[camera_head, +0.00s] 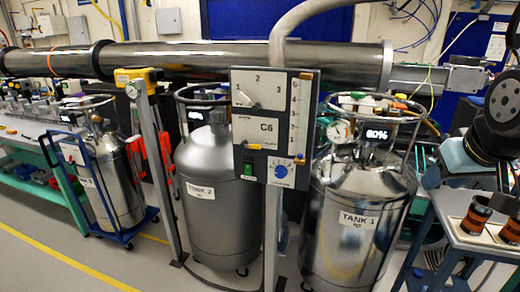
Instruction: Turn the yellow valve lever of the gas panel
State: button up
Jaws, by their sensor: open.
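The gas panel (262,103) is a grey upright board on a post, labelled C6, near the middle of the view. A small yellow lever (252,146) lies roughly level on its lower left part. An orange-yellow tab (306,76) sits at the top of the numbered white scale on the right. Links of my arm show at the right edge, apart from the panel. I cannot make out gripper fingers.
Tank 2 (205,214) stands behind the panel's left side, and shiny Tank 1 (345,242) stands to its right. A cart (473,238) holding copper-coloured parts is at lower right. A large steel pipe (200,61) runs behind. Floor (60,250) is open at lower left.

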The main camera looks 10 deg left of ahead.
jog(key=w+a+f+n+t+y, duration=0.25)
jog(key=w+a+n, duration=0.45)
jog(key=w, duration=0.5)
jog(key=n+t+y, duration=0.4)
jog(key=n+y, duration=0.4)
jog(key=n, duration=0.9)
send_near(255, 148)
jog(key=x, duration=0.9)
jog(key=shift+w, duration=0.1)
jog(key=shift+c, duration=0.2)
grip_shut()
